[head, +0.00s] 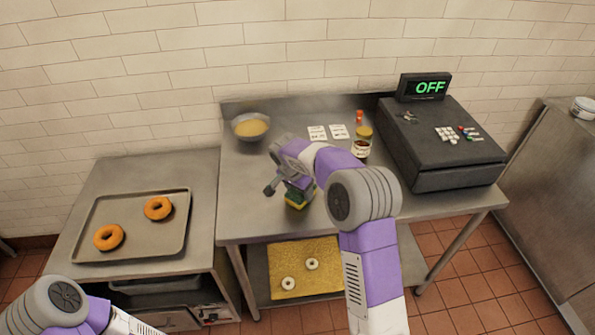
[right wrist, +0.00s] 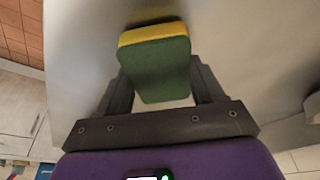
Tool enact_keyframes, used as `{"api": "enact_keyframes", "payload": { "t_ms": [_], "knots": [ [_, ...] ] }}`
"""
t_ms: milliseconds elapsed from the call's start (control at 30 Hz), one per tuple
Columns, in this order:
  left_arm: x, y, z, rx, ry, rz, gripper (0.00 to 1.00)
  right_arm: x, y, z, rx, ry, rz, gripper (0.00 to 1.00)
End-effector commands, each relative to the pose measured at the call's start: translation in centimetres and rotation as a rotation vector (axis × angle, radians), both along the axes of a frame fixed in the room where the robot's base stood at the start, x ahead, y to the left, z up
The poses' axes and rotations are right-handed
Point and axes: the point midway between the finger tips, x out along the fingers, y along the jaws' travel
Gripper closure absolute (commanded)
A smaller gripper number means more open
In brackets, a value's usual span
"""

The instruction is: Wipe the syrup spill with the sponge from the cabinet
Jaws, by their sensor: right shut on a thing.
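The sponge (head: 299,200), yellow and green, is in my right gripper (head: 294,189), over the front middle of the steel table (head: 247,205). In the right wrist view the jaws are shut on the sponge (right wrist: 160,70), with its green face toward the camera and its yellow side facing the steel surface. I cannot tell whether it touches the table. I make out no syrup spill; the sponge, gripper and arm hide part of the tabletop. A dark syrup bottle (head: 361,147) stands toward the back. My left arm shows at the lower left, its gripper out of view.
A bowl (head: 250,127) stands at the back left, with white cards (head: 318,132) and a red-capped bottle near the back middle. A black cash register (head: 440,150) fills the right side. The table's left front is clear.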

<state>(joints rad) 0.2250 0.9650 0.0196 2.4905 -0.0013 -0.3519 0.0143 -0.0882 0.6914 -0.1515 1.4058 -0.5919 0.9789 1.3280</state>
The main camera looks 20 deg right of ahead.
Motion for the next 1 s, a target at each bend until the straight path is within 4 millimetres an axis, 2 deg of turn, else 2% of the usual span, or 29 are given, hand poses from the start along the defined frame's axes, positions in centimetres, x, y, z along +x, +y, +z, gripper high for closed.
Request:
{"api": "enact_keyframes", "payload": {
  "t_ms": [33,600,767,1000],
  "knots": [
    [0.0,0.0,0.7,0.000,0.000,0.000,0.57,0.1,-0.1,2.0,0.001,-0.010,-0.003,0.61],
    [0.0,0.0,4.2,0.000,0.000,0.000,0.57,-0.1,-0.7,6.9,-0.001,-0.007,-0.011,0.61],
    [0.0,0.0,4.6,0.000,-0.001,0.000,0.57,-0.2,-0.7,7.6,0.000,-0.007,-0.012,0.61],
    [0.0,0.0,4.6,0.000,0.000,0.000,0.57,-0.2,-0.7,7.5,0.000,-0.007,-0.012,0.61]
  ]
}}
